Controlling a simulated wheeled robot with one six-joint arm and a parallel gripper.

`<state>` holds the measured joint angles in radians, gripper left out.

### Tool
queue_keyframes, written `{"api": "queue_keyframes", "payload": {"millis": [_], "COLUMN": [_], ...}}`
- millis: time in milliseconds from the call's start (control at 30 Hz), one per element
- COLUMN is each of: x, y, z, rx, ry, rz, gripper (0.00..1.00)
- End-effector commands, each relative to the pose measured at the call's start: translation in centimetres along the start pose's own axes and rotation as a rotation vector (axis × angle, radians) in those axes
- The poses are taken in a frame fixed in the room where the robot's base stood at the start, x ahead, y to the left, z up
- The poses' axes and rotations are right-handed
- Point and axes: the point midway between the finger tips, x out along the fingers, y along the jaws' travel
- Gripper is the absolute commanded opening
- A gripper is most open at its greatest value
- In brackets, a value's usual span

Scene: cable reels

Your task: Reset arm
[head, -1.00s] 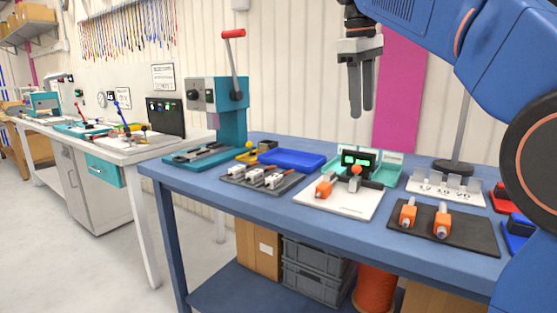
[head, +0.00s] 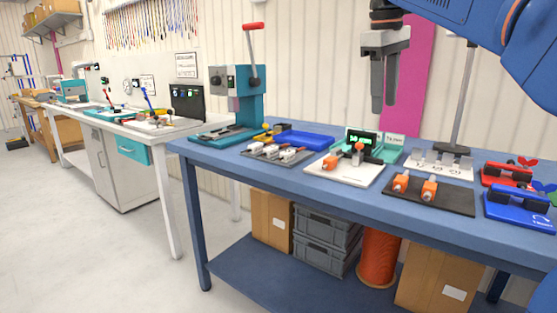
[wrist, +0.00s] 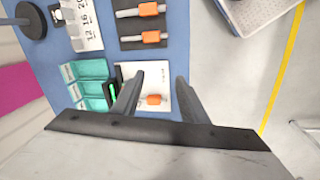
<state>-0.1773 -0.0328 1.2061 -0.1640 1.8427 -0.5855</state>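My gripper (head: 384,104) hangs fingers down in the air above the blue workbench (head: 225,171), in front of the pale wall panels. Its two grey fingers are apart with nothing between them. They also show apart and empty in the wrist view (wrist: 158,78). The gripper is well above the white board (head: 340,174), which carries an orange-bodied part (head: 330,162) and a small device with a green-lit screen (head: 361,145). My blue arm reaches in from the upper right of the head view.
On the bench stand a teal lever press (head: 250,105), a blue tray (head: 305,140), a black board (head: 430,198) with two orange parts, and red (head: 508,176) and blue (head: 520,212) fixtures at right. A thin upright post (head: 462,95) stands behind, right of my gripper. Floor at left is clear.

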Motion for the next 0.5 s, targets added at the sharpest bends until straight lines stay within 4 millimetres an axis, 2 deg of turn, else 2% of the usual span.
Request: {"api": "queue_keyframes", "payload": {"millis": [267,367,500], "x": [2.2,3.5,6.2], "y": [-1.2,-2.0,-3.6], "z": [2.4,3.6,6.2], "rx": [0.061,0.093,0.159], "ry": [0.026,0.042,0.071], "rz": [0.003,0.005,0.007], "gripper": [0.4,0.4,0.4]}}
